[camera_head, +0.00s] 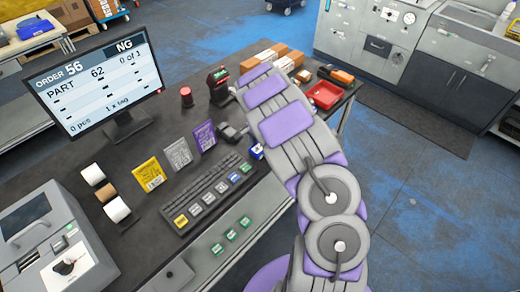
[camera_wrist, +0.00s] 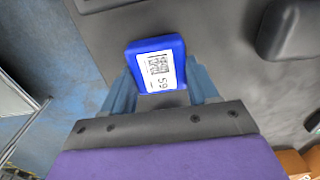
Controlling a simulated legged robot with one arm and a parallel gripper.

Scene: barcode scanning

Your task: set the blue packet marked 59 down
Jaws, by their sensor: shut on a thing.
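The blue packet marked 59 (camera_wrist: 157,64) shows in the wrist view with a white label bearing a code and the number 59. My gripper (camera_wrist: 160,92) is shut on its lower end, with one finger at each side. In the head view a small part of the blue packet (camera_head: 257,152) shows beside my arm, right of the keyboard. My arm hides most of the gripper there. The packet is over the dark table (camera_head: 150,225), near its front edge; I cannot tell whether it touches the table.
A keyboard (camera_head: 207,193) and yellow, grey and purple packets (camera_head: 150,174) stand left of my gripper. A monitor (camera_head: 97,82) shows order 56, part 62, NG. A red tray (camera_head: 324,95) and several boxes lie at the far right end.

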